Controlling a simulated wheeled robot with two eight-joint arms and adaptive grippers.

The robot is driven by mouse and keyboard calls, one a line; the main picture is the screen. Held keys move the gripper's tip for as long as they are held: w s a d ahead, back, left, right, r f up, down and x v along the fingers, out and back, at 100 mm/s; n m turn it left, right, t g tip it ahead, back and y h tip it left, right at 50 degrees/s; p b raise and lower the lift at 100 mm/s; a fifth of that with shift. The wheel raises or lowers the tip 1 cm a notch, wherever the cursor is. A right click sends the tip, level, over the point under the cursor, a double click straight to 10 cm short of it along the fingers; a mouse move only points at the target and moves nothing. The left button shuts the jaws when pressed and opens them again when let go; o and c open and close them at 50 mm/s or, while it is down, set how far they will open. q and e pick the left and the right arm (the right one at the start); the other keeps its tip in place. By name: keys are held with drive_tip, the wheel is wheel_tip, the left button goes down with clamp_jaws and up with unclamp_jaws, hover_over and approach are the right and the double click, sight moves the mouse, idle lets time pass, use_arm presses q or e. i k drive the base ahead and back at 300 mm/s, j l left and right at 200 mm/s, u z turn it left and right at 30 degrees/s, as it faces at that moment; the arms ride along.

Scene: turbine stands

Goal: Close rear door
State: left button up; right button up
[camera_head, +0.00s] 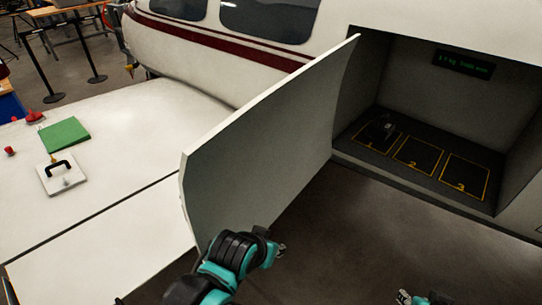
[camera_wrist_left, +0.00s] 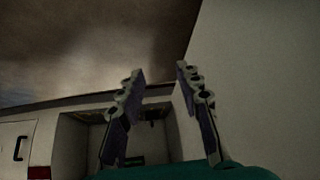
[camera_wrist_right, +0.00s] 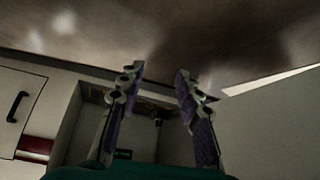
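The rear door (camera_head: 265,140) is a large light grey panel standing open, swung out from the right-hand side opening of the white aircraft. The open compartment (camera_head: 450,115) behind it has a dark floor with numbered yellow squares. My left gripper (camera_head: 278,250) is near the door's lower outer part in the head view; I cannot tell whether it touches. In the left wrist view its fingers (camera_wrist_left: 158,75) are apart with nothing between them, and the door (camera_wrist_left: 255,80) is on the right. My right gripper (camera_head: 403,297) is low in the head view; its fingers (camera_wrist_right: 158,75) are open and empty.
The white wing (camera_head: 120,130) on the left carries a green pad (camera_head: 65,134), a white hatch plate with a black handle (camera_head: 62,177) and red knobs (camera_head: 34,116). The dark floor (camera_head: 350,225) below the compartment is clear.

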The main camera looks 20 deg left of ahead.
sight(243, 174)
drive_tip(key=k+j+z, duration=0.3)
drive_tip(key=k+j, duration=0.15)
drive_tip(key=j, duration=0.25)
drive_tip(key=k+j+z, duration=0.25)
drive_tip(key=k+j, duration=0.45)
drive_tip(key=j, duration=0.2)
drive_tip(key=k+j, duration=0.15)
drive_tip(key=j, duration=0.25)
drive_tip(key=k+j, duration=0.15)
drive_tip(key=j, duration=0.2)
